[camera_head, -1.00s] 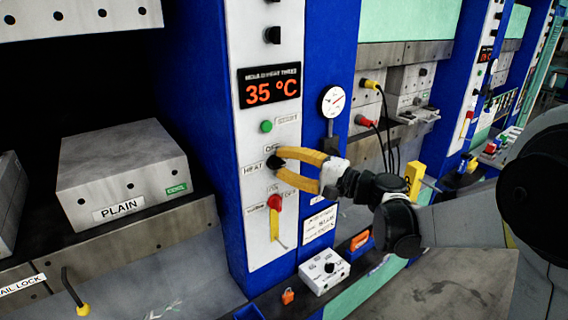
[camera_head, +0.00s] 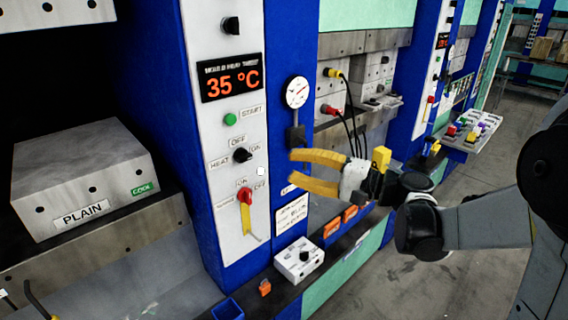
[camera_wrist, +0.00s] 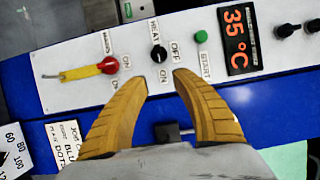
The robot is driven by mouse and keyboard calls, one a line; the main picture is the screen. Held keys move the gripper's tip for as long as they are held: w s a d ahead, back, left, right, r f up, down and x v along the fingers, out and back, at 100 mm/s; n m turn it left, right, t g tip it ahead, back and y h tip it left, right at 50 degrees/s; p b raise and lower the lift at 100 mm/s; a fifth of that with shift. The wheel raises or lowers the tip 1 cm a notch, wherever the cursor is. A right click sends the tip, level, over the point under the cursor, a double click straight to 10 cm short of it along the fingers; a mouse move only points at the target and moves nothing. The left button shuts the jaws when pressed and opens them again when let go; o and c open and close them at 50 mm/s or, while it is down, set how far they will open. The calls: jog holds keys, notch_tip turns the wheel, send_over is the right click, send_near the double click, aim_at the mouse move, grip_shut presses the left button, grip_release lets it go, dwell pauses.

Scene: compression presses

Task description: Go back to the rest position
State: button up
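My gripper (camera_head: 298,171) has yellow fingers and is open and empty. In the head view it is to the right of the white control panel, clear of the black heat knob (camera_head: 242,155). In the wrist view the fingers (camera_wrist: 160,85) are spread apart, with the heat knob (camera_wrist: 158,55) beyond and between their tips. The heat knob sits among labels HEAT, OFF and ON. The display (camera_head: 232,79) reads 35 °C.
A red-handled switch (camera_head: 245,196) and a green start button (camera_head: 230,119) share the panel. A gauge (camera_head: 297,92) is on the blue column. A PLAIN block (camera_head: 85,170) sits in the left press. A white box (camera_head: 299,259) rests on the ledge below.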

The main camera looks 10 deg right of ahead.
jog(key=s+a+f+n+g+h+b, duration=0.25)
jog(key=s+f+h, duration=0.35)
jog(key=s+f, duration=0.3)
jog(key=s+d+f+n+h+b, duration=0.4)
jog(key=s+d+f+h, duration=0.5)
jog(key=s, duration=0.3)
jog(key=shift+s+d+f, duration=0.15)
jog(key=shift+s+f, duration=0.05)
jog(key=shift+s, duration=0.2)
